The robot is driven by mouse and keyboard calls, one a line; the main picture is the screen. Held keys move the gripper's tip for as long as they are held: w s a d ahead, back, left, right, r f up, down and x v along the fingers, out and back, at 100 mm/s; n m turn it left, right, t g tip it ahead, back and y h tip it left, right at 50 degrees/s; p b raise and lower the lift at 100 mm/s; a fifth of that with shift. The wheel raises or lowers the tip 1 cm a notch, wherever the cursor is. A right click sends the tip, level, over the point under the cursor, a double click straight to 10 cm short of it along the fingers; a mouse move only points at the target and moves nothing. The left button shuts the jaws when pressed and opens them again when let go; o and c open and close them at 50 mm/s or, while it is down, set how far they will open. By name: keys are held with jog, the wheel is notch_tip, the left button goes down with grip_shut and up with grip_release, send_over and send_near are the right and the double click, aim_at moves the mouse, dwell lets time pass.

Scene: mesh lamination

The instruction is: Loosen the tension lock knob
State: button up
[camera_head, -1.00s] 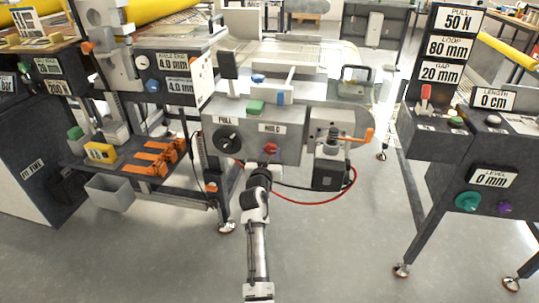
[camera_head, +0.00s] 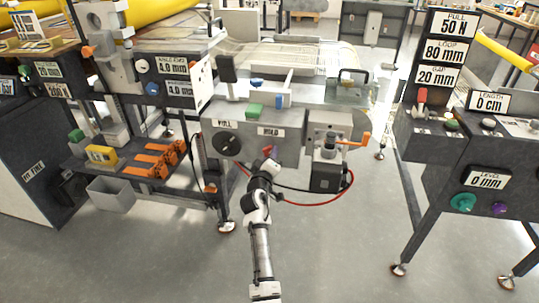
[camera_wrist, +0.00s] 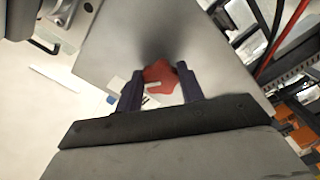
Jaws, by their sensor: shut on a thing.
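A red lobed knob (camera_head: 268,150) sits on the grey front panel (camera_head: 290,120) of the middle machine, below the small white HOLD label (camera_head: 271,132). My gripper (camera_head: 268,160) reaches it from below and in front, and covers part of it in the head view. In the wrist view, the red knob (camera_wrist: 160,80) lies between the two dark fingers of my gripper (camera_wrist: 159,84), which are shut on it. The knob's stem and any marks behind it are hidden.
A black dial (camera_head: 227,144) is left of the knob. An orange-handled motor unit (camera_head: 328,150) and a red cable (camera_head: 320,203) are to the right. A shelf with orange clamps (camera_head: 155,160) stands left. The floor in front is clear.

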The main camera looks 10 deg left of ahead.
jog(key=shift+d+r+n+p, duration=0.1)
jog(key=shift+n+p, duration=0.7)
jog(key=shift+n, duration=1)
jog(key=shift+r+n+p, duration=0.1)
jog(key=shift+n+p, duration=0.7)
jog(key=shift+n, duration=1)
jog(key=o, duration=1)
jog(key=s, duration=1.4)
jog(key=shift+b, duration=0.45)
jog(key=shift+w, duration=0.1)
